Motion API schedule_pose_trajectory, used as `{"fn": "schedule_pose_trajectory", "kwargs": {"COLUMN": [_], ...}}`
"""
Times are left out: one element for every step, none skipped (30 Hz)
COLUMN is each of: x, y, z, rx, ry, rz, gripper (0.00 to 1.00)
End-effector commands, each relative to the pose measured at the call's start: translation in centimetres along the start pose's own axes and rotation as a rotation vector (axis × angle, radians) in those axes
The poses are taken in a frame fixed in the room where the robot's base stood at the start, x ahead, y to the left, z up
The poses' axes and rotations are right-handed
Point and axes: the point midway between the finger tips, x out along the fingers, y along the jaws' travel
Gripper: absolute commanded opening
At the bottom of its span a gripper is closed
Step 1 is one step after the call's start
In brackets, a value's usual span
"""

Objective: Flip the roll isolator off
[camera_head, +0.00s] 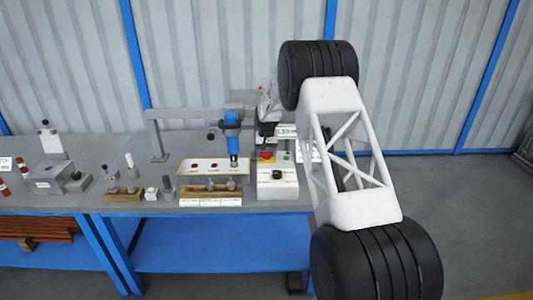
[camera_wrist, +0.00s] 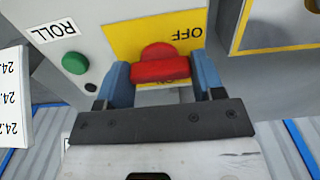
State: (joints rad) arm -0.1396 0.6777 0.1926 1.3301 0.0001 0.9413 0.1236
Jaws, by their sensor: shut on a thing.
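The roll isolator is a red handle (camera_wrist: 160,64) on a yellow plate (camera_wrist: 125,35) marked OFF, which appears inverted in the wrist view. My gripper (camera_wrist: 161,72) has its two blue fingers on either side of the handle and is shut on it. The handle's front bar lies across the picture between the fingers; its underside is partly hidden by the gripper body. In the head view the grey control box (camera_head: 277,186) stands on the bench with the red handle (camera_head: 266,156) small on its top face, below my arm's end.
A green button (camera_wrist: 75,63) and a ROLL label (camera_wrist: 54,31) are left of the yellow plate. In the head view, a blue tool (camera_head: 231,135) and a yellow-edged panel (camera_head: 212,168) stand left of the box. Wooden blocks (camera_head: 211,194) with pegs are in front.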

Motion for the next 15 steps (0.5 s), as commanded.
{"fn": "schedule_pose_trajectory", "kwargs": {"x": [-0.05,-0.05,-0.04,-0.04,-0.05,-0.04,-0.04,-0.03,-0.03,-0.03,-0.03,-0.02,-0.02,-0.02,-0.02], "y": [0.0,0.0,0.0,0.0,0.0,0.0,0.0,0.0,0.0,0.0,0.0,0.0,0.0,0.0,0.0], "z": [-0.03,-0.03,-0.03,-0.03,-0.03,-0.02,-0.02,-0.02,-0.02,-0.02,-0.01,-0.01,-0.01,-0.01,-0.01], "rx": [0.0,0.0,0.0,0.0,0.0,0.0,0.0,0.0,0.0,0.0,0.0,0.0,0.001,0.001,0.001], "ry": [0.001,0.001,0.001,0.001,0.001,0.001,0.001,0.001,0.001,0.001,0.001,0.0,0.0,0.0,0.0], "rz": [0.0,0.0,0.0,0.0,0.0,0.0,0.0,0.0,0.0,0.0,0.0,0.0,0.0,0.0,0.0], "gripper": [0.38,0.38,0.38,0.65,0.69,0.75,0.8,0.85,0.87,0.87,0.87,0.87,0.87,0.87,0.87]}}
